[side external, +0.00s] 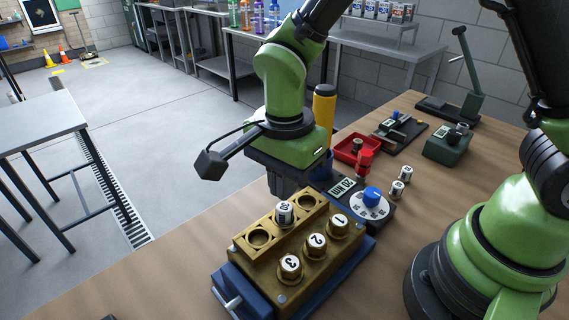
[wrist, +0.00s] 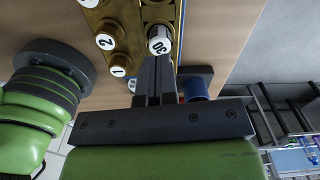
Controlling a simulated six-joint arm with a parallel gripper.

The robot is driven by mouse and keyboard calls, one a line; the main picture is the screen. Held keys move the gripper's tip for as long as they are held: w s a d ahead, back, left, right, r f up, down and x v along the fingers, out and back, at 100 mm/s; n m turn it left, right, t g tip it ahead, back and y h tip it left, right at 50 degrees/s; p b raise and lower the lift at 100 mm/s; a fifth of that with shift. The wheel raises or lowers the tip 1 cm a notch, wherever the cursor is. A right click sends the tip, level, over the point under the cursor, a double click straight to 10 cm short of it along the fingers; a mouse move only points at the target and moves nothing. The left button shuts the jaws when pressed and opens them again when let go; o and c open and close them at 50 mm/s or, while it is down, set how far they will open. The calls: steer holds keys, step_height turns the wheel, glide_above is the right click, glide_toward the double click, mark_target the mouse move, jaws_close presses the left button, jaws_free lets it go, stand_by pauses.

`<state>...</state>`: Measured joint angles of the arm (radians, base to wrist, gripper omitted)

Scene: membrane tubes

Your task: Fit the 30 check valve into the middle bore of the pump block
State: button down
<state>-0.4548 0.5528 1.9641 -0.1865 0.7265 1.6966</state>
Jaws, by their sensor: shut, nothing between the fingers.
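The 30 check valve (side external: 284,213) is a white and dark cylinder with its number on its top. It stands upright in the middle bore of the brass pump block's (side external: 240,247) back row, its upper part above the block face; how deep it sits I cannot tell. In the wrist view the valve (wrist: 159,40) shows just beyond my fingertips. My gripper (wrist: 157,62) is shut and empty, close beside the valve; I cannot tell if they touch. The near end bore (side external: 258,238) is empty.
Caps 1 (side external: 339,224), 2 (side external: 316,242) and 3 (side external: 290,265) line the block's front row. A dial with a blue knob (side external: 372,195), two loose valves (side external: 397,189), a red tray (side external: 346,155) and a yellow post (side external: 323,108) stand behind.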

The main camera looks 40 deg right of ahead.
mark_target(284, 206)
steer(key=shift+f, duration=1.1)
steer(key=shift+f, duration=0.35)
step_height(284, 206, up, 13)
stand_by(0.5)
steer(key=shift+f, duration=0.1)
step_height(284, 206, down, 12)
steer(key=shift+f, duration=0.1)
stand_by(0.6)
